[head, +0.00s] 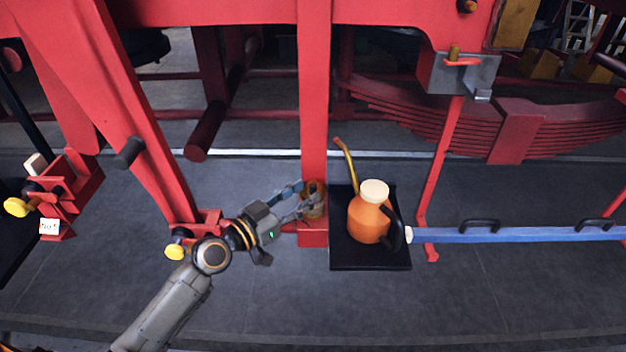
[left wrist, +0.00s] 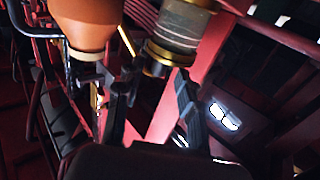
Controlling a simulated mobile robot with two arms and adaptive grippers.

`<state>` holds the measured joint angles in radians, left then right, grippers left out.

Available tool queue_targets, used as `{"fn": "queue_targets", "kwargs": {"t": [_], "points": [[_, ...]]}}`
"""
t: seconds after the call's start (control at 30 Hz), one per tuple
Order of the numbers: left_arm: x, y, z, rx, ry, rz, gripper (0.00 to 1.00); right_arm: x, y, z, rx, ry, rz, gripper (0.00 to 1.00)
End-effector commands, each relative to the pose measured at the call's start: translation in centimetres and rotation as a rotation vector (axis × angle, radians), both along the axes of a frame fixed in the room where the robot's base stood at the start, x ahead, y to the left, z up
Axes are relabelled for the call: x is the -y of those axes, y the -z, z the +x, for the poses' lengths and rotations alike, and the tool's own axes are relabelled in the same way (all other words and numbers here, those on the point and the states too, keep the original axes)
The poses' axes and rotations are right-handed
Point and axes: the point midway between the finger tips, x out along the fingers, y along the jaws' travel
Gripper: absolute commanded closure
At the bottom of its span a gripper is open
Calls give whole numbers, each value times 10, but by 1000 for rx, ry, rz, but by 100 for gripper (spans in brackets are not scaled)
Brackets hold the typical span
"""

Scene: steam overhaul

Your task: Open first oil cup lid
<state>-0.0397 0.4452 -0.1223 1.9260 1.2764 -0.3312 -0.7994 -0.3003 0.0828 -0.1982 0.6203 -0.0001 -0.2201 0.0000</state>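The oil cup (head: 315,204) is a small brass and glass cup at the foot of the red upright. It also shows in the left wrist view (left wrist: 182,28), which appears upside down, with a brass band, apparently its lid (left wrist: 166,58), at the end towards my gripper. My left gripper (head: 298,201) reaches the cup from the left. In the wrist view its fingers (left wrist: 150,92) are apart, one on each side of the lid's line. I cannot tell whether they touch the lid. My right gripper is not in view.
An orange oil can (head: 368,220) with a spout stands on a black tray (head: 345,257) just right of the cup. A blue bar (head: 520,234) with black handles extends right. Red frame members (head: 130,120) surround the cup. Grey floor (head: 480,300) in front is clear.

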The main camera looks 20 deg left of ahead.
Motion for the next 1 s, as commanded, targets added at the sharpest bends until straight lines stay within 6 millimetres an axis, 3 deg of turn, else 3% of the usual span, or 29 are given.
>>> {"fn": "queue_targets", "kwargs": {"t": [0.23, 0.6, 0.8, 1.0], "points": [[15, -1, 28, -1, 0, 0, 62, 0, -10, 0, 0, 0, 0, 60], [18, 1, 32, -1, 1, 0, 62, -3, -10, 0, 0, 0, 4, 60], [18, 1, 32, -1, 1, 0, 100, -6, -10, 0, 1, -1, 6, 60], [18, 0, 32, -3, 1, 1, 100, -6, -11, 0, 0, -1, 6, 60]]}}
